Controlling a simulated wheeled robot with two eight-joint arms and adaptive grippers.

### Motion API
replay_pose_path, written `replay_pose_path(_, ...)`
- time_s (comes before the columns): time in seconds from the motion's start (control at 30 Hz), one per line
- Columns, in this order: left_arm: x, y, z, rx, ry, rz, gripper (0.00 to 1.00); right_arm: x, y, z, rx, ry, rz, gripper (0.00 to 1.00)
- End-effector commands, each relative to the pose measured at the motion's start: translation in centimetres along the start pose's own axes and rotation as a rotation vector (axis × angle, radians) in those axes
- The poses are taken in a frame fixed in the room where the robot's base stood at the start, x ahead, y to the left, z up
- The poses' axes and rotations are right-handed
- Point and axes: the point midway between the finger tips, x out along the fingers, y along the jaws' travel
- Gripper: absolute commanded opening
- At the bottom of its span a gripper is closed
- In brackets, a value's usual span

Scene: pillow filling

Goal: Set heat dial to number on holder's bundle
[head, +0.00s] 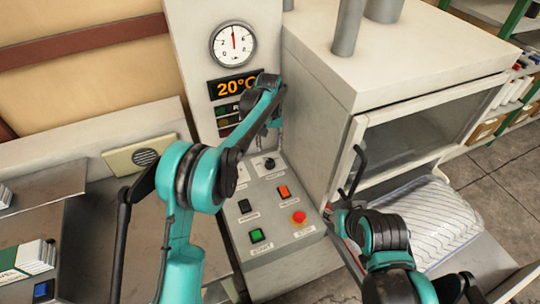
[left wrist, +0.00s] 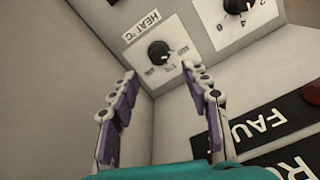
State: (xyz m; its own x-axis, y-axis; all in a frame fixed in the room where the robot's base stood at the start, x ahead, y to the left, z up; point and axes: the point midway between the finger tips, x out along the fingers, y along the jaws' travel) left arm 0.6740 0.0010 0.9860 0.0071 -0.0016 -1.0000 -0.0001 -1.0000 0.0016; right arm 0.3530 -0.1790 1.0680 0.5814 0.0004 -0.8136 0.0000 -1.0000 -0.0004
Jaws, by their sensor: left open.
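The heat dial (left wrist: 158,52) is a black knob on a white plate marked HEAT °C in the left wrist view. In the head view a black knob (head: 270,163), apparently the same dial, shows just below my left gripper (head: 274,130). My left gripper (left wrist: 159,70) is open, its fingertips either side of the dial in the picture; contact cannot be told. My right gripper, at the end of the right arm (head: 385,235) near the oven, is not clearly visible. A white-and-green bundle (head: 22,262) lies at far left; no number is readable on it.
A second black dial (left wrist: 236,5) sits beside the heat dial. The panel has a green button (head: 257,235), an orange switch (head: 284,192) and a red stop button (head: 298,217). The display (head: 235,85) reads 20°C. The oven (head: 330,95) stands close on the right.

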Motion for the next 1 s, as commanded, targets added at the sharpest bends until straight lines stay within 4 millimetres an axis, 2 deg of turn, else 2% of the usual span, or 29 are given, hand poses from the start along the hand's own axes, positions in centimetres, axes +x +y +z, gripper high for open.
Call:
replay_pose_path(0.17,1.8,0.3,-0.2,0.000,-0.008,-0.002,0.47,0.2,0.0,0.2,0.000,0.000,0.000,0.40)
replay_pose_path(0.5,7.2,0.3,-0.2,0.000,-0.007,-0.002,0.47,1.5,0.0,1.1,0.000,0.000,0.000,0.40)
replay_pose_path(0.67,8.1,0.3,-0.2,0.000,-0.007,-0.002,0.47,1.7,0.0,1.2,0.000,0.000,0.000,0.40)
replay_pose_path(0.93,8.2,0.3,-0.2,0.000,-0.007,-0.002,0.47,1.6,0.0,1.2,0.000,0.000,0.000,0.40)
replay_pose_path(1.0,8.2,0.3,-0.2,0.000,-0.007,-0.002,0.29,1.6,0.0,1.2,0.000,0.000,0.000,0.40)
